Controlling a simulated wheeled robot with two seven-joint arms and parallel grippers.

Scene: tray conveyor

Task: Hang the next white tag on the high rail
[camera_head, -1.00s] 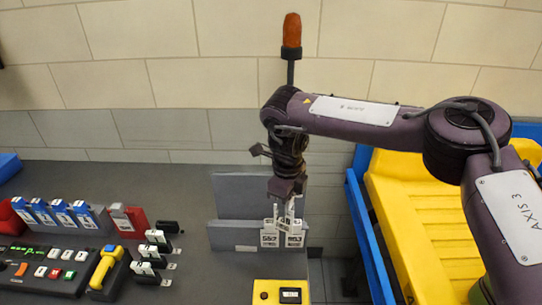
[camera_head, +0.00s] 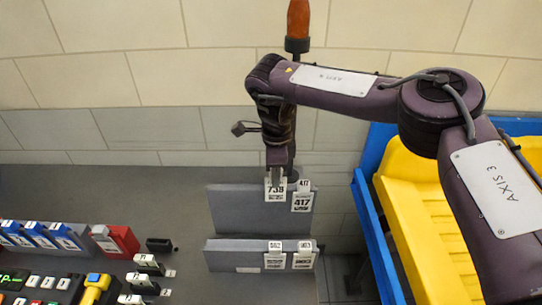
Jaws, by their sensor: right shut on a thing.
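My right gripper (camera_head: 275,178) points down at the top edge of the high rail, the taller grey panel (camera_head: 232,210) at the back. It is shut on a white tag marked 738 (camera_head: 275,193), held at the panel's upper right part. I cannot tell whether this tag rests on the rail. A white tag marked 417 (camera_head: 302,202) hangs on the same rail just right of it. On the lower grey rail (camera_head: 230,256) in front, two white tags hang side by side, the left one (camera_head: 275,261) and the right one (camera_head: 303,261). My left gripper is out of view.
Blue holders (camera_head: 38,235) and a red holder (camera_head: 122,240) with white labels stand at the left. Black blocks with white tags (camera_head: 150,264) stand nearby, beside a control panel (camera_head: 40,284). A yellow chute (camera_head: 420,215) with blue sides (camera_head: 372,235) lies right.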

